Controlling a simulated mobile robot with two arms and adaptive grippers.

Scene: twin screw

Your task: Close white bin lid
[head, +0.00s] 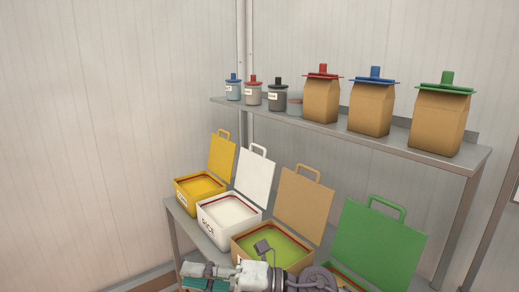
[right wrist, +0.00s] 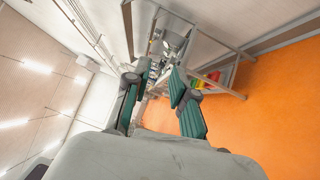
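The white bin (head: 228,219) stands on the lower shelf between the yellow and tan bins, with white contents inside. Its white lid (head: 255,176) is open, standing up at the back with a loop handle on top. My right gripper (head: 205,283) shows at the bottom edge of the head view, in front of the white bin and apart from it in the picture, partly cut off. In the right wrist view its teal-padded fingers (right wrist: 154,88) are spread with nothing visible between them. My left gripper is not seen.
A yellow bin (head: 199,194), a tan bin (head: 241,251) and a green bin with a raised green lid (head: 375,242) share the shelf; all lids stand open. The upper shelf (head: 345,133) above holds jars and paper bags. My arm covers part of the tan bin's front.

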